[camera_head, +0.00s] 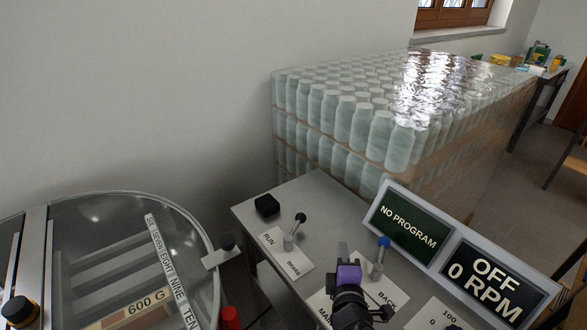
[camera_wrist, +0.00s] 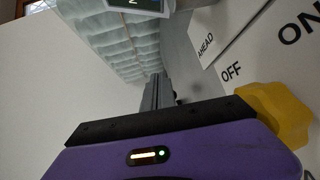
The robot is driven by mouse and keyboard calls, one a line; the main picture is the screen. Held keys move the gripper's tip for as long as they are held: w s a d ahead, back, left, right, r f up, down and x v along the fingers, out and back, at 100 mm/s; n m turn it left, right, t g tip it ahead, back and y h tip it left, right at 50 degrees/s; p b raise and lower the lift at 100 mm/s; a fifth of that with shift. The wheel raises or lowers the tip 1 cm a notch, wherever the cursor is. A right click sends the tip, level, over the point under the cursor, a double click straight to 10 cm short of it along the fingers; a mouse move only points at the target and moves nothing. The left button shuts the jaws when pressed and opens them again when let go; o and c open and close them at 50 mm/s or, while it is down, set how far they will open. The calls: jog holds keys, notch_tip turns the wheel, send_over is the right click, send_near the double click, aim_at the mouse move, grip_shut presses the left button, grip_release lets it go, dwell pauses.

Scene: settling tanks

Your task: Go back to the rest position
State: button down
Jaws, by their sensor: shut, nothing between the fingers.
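My gripper (camera_head: 342,250) is low in the head view, over the grey control desk (camera_head: 255,218). Its purple body shows behind the fingers. In the wrist view the grey fingers (camera_wrist: 156,92) are together, with nothing between them. The blue-knobbed lever (camera_head: 381,250) stands just right of my gripper in the head view, by the BACK label. The black-knobbed lever (camera_head: 295,231) stands to the left on the RUN/BRAKE plate. In the wrist view a yellow knob (camera_wrist: 275,112) lies close to the right of my gripper's body, below the OFF label; I cannot tell whether they touch.
The tilted display panel (camera_head: 408,226) reads NO PROGRAM and OFF 0 RPM. A wrapped stack of jars (camera_head: 350,120) stands behind the desk. A round clear-lidded drum (camera_head: 105,215) is at the left, with a red piece (camera_head: 230,318) beside it. A black block (camera_head: 267,206) sits on the desk.

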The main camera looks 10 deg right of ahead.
jog(key=shift+w+a+r, duration=0.1)
jog(key=shift+a+r, duration=0.05)
jog(key=shift+a, duration=0.05)
jog(key=s+a+r+m+t+y, duration=0.35)
jog(key=s+a+m, duration=0.2)
jog(key=s, duration=0.45)
jog(key=s+d+r+m+g+y, duration=0.1)
jog(key=s+m, duration=0.8)
jog(key=s, duration=2.3)
notch_tip(320, 180, up, 2)
jog(key=d+g, duration=0.1)
jog(key=g, duration=0.1)
jog(key=shift+d+g, duration=0.15)
jog(key=shift+g, duration=0.2)
jog(key=shift+r, duration=0.1)
